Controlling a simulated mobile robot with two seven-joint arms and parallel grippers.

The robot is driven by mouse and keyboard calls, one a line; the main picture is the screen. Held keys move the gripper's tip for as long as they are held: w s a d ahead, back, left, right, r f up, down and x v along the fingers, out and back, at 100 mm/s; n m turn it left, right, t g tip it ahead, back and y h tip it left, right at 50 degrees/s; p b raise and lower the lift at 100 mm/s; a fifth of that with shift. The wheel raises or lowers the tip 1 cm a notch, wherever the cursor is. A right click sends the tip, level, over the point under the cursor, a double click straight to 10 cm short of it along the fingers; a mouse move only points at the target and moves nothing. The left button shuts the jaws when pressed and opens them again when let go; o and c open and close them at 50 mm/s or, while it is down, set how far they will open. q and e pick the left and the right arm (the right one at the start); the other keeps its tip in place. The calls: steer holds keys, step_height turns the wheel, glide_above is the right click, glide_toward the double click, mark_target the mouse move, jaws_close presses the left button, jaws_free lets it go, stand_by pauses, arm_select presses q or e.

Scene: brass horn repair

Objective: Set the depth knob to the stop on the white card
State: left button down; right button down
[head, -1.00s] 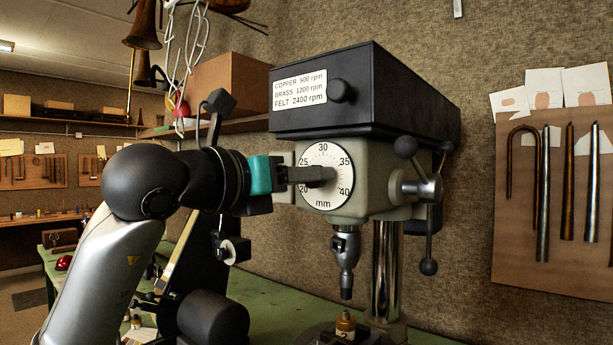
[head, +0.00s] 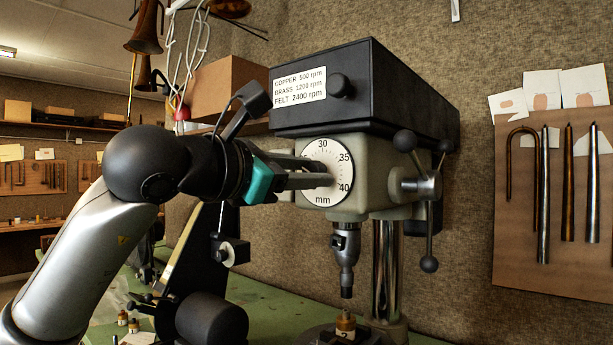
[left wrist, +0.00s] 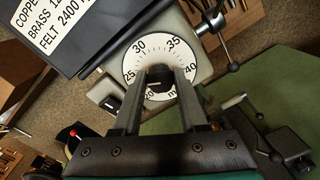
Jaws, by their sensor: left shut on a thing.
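The depth dial (head: 340,188) is a round white face marked in mm, on the grey head of a drill press. Numbers 30, 35 and 40 read clearly; its lower left is partly covered by my fingers. The dark depth knob (left wrist: 159,74) is at the dial's middle in the left wrist view. My left gripper (head: 326,180) is shut on the knob, one finger on each side, and turned at a tilt. In the left wrist view the fingers (left wrist: 160,84) straddle the knob. I cannot read the pointer. My right gripper is not in view.
A speed label (head: 299,87) and a black button (head: 339,86) are on the black housing above. A ball-ended feed lever (head: 424,187) is on the right, and a chuck (head: 345,245) hangs below. A pale card (head: 138,339) lies on the green bench, its writing unreadable.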

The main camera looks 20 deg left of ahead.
arm_select(q)
steer(key=m+b, duration=0.1)
steer(key=m, duration=1)
steer(key=shift+f+m+y, duration=0.15)
steer(key=shift+m+y, duration=0.15)
stand_by(0.4)
steer(key=shift+c, duration=2.3)
jaws_free()
steer(key=b+v, duration=0.2)
steer(key=v, duration=1.3)
steer(key=shift+s, duration=0.15)
